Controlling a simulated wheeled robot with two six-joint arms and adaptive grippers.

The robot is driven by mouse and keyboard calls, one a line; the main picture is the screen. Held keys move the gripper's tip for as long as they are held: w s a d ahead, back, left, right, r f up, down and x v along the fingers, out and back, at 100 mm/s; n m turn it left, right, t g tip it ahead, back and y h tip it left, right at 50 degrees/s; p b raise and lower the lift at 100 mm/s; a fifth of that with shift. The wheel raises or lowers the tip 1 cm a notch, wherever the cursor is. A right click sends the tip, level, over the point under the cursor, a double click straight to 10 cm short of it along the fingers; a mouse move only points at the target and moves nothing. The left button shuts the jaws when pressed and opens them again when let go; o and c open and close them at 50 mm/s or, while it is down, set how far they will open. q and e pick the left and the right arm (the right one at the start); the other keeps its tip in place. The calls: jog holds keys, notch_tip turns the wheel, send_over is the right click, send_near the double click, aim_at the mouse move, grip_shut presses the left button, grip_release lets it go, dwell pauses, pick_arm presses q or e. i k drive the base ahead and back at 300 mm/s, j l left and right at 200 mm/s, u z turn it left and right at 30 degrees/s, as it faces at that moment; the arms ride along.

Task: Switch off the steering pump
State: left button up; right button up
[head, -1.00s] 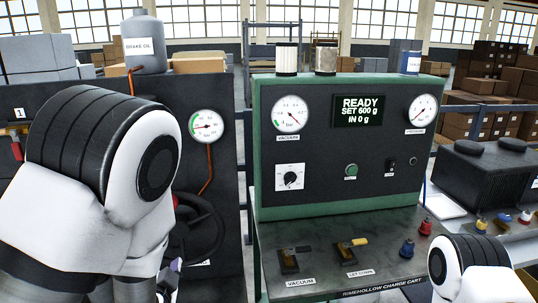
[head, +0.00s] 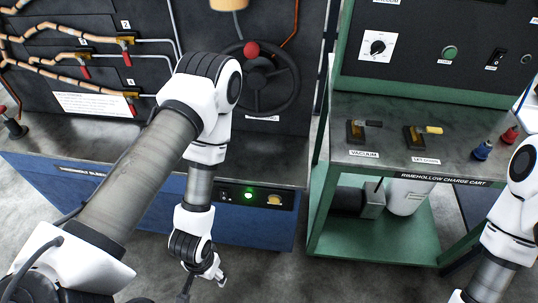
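A small black control panel (head: 258,206) sits on the front edge of the blue bench, below the steering wheel (head: 262,80). It carries a lit green lamp or button (head: 248,196), a yellowish knob or button (head: 274,200) on its right and a small dark part at its left end. Its lettering is too small to read, so I cannot tell which control is the steering pump's. My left gripper (head: 203,284) hangs below and left of this panel, apart from it, its fingers spread and empty. My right arm enters at the right edge; its gripper is out of frame.
Pipes with red-handled valves (head: 84,72) line the back left. Floor between bench and cart is free.

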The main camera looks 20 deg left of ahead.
aim_at(224, 194)
jog(key=u, duration=1.15)
jog(key=j+u, duration=0.2)
jog(key=u, duration=0.25)
jog(key=k, duration=0.05)
